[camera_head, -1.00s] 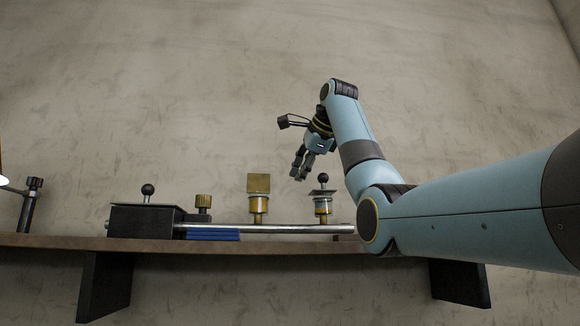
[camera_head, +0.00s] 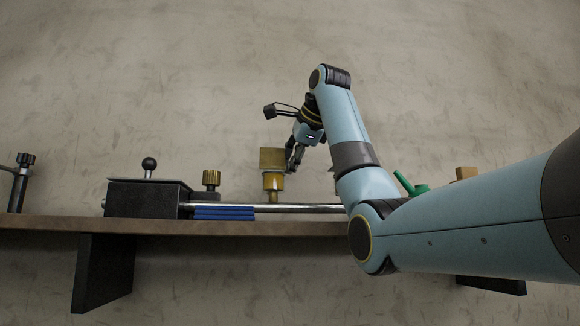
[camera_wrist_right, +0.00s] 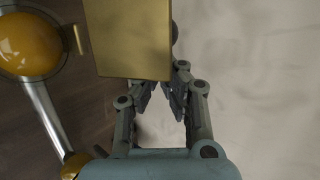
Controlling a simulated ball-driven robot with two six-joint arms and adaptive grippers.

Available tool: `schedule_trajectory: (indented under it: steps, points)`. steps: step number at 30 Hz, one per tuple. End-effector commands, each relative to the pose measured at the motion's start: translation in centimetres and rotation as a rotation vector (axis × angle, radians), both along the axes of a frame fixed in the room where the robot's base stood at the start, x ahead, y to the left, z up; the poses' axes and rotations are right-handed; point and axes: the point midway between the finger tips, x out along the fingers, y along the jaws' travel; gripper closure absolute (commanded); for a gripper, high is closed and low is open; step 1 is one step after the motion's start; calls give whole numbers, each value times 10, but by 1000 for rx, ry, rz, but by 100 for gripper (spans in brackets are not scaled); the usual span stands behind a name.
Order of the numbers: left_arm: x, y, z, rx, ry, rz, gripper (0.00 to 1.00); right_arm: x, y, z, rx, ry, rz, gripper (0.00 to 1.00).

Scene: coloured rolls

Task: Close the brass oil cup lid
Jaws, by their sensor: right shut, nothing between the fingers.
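The brass oil cup (camera_head: 273,182) stands on the steel rod above the shelf. Its square brass lid (camera_head: 271,158) stands upright above the cup, so the cup is open. In the right wrist view, the lid (camera_wrist_right: 130,38) is a large plate covering part of the fingertips, and amber oil shows in the round cup (camera_wrist_right: 27,45) to its left. My right gripper (camera_head: 292,165) is shut and empty, pointing down beside the right edge of the lid. I cannot tell whether it touches the lid. My left gripper is out of view.
A black box with a ball knob (camera_head: 148,185), a brass knurled knob (camera_head: 211,180) and blue strips (camera_head: 224,212) sit left of the cup on the shelf (camera_head: 60,225). A green item (camera_head: 411,186) and a tan block (camera_head: 466,173) show behind my right arm.

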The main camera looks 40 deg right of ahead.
Motion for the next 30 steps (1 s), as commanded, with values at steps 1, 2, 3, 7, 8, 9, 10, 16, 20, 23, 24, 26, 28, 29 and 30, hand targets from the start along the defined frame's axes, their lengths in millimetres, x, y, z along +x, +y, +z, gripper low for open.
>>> schedule_trajectory:
  steps: [1, 2, 3, 7, 8, 9, 10, 16, 20, 23, 24, 26, 28, 29, 30]
  points:
    - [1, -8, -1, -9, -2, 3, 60, 0, 0, 0, 0, 0, 0, 100]
    - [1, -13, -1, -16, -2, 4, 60, 0, 0, 0, 0, 0, 0, 100]
    - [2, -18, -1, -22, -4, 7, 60, 0, 0, 0, 0, -1, 0, 100]
    - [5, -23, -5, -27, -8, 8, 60, 0, 0, -1, -9, -15, 0, 100]
    - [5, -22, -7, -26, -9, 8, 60, 0, 0, -1, -14, -23, 0, 100]
    - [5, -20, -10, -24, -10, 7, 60, -1, 0, -2, -22, -38, -1, 100]
    - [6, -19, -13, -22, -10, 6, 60, -1, 0, -2, -32, -52, 0, 100]
    - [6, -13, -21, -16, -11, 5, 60, -2, 1, 0, -68, -109, -1, 100]
    - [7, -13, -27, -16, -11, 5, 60, -2, 1, 1, -87, -141, -1, 100]
    - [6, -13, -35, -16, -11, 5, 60, -3, 1, 1, -112, -182, -1, 100]
    - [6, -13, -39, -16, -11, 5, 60, -3, 2, 0, -126, -203, -1, 100]
    - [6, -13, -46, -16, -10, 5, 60, -4, 2, 0, -151, -245, -1, 100]
    - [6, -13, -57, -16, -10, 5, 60, -4, 3, 1, -168, -274, 0, 100]
    - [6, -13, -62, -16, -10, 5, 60, -5, 3, 1, -176, -289, -1, 100]
    - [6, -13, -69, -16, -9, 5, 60, -5, 3, 1, -191, -313, -2, 100]
